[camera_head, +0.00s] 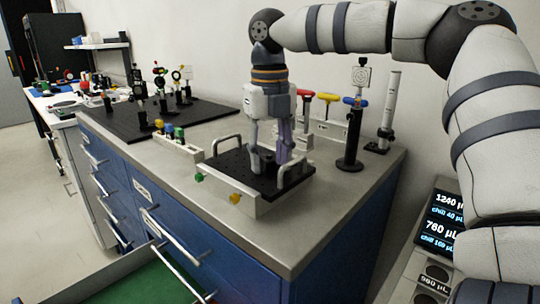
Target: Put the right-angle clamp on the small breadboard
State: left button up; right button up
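The small breadboard (235,171) is a black perforated plate with two metal handles, near the front of the grey bench top. My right gripper (269,160) points straight down over it, with its fingertips low, close to the plate. The fingers stand apart. Something small and grey shows between and beside them, but I cannot tell whether it is the right-angle clamp or part of the fingers. I cannot make out the clamp anywhere else. My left gripper is out of view.
A larger black breadboard (205,112) with several optics stands behind left. A white rack (178,146) with coloured knobs lies left of the small breadboard. A black post (352,140) and a white column (389,105) stand right. An open drawer (150,280) juts out in front.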

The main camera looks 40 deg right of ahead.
aim_at(270, 160)
notch_tip(270, 160, up, 12)
jog(key=shift+r, duration=0.15)
dwell(0.3)
